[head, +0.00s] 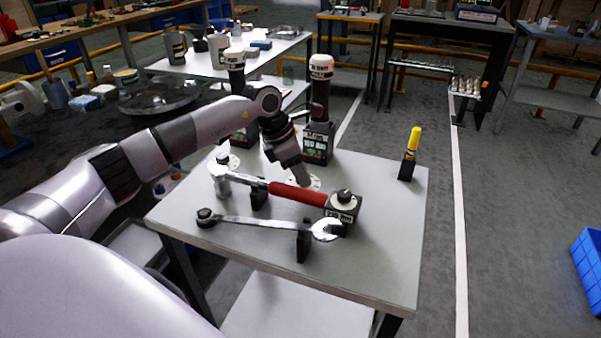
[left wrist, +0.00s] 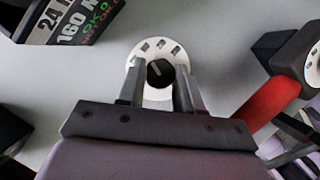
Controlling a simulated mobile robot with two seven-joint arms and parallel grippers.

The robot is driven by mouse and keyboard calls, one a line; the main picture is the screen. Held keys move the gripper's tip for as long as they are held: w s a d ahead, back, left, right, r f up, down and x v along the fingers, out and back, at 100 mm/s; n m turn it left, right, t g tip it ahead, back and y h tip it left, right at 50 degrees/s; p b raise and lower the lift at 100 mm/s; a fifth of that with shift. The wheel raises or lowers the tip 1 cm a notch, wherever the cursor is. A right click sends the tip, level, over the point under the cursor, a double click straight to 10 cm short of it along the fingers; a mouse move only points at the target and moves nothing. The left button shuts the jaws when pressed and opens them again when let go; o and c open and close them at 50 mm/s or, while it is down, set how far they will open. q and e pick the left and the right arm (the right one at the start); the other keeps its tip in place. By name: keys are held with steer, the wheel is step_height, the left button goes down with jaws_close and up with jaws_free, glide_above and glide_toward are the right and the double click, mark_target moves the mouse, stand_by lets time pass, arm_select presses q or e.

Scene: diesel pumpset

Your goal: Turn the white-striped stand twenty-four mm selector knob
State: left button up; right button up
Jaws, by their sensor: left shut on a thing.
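The selector knob (left wrist: 160,73) is a small black knob with a pale pointer line, at the centre of a white dial (left wrist: 147,48) with printed marks. In the left wrist view the pointer tilts up and left. My left gripper (left wrist: 161,88) has one finger on each side of the knob and is shut on it. In the head view the left gripper (head: 304,183) reaches down to the bench and mostly hides the knob; part of the dial (head: 317,181) shows. A black stand block (left wrist: 75,20) lettered "24" and "160" is beside the dial. My right gripper is not in view.
A red-handled torque wrench (head: 298,194) lies close to the gripper, ending by a black block (head: 342,205). A spanner (head: 265,222) rests in front. Two tall black posts (head: 319,100) (head: 236,72) stand behind. A yellow-topped marker (head: 414,140) stands right. The bench's right front (head: 385,260) is clear.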

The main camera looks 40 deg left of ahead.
arm_select(q)
steer(key=m+g, duration=0.1)
steer(key=m, duration=0.2)
steer(key=shift+w+m+h+b, duration=0.15)
steer(key=shift+m+h+b, duration=0.15)
steer(key=shift+h+b, duration=0.1)
steer(key=shift+w+a+m+g+h+b, duration=0.1)
steer(key=shift+m+g+h+b, duration=0.4)
steer(key=shift+m, duration=1.4)
steer(key=shift+g, duration=0.3)
steer(key=o, duration=1)
steer(key=shift+y, duration=0.3)
steer(key=shift+o, duration=0.2)
steer(key=v, duration=0.7)
steer(key=shift+r, duration=0.1)
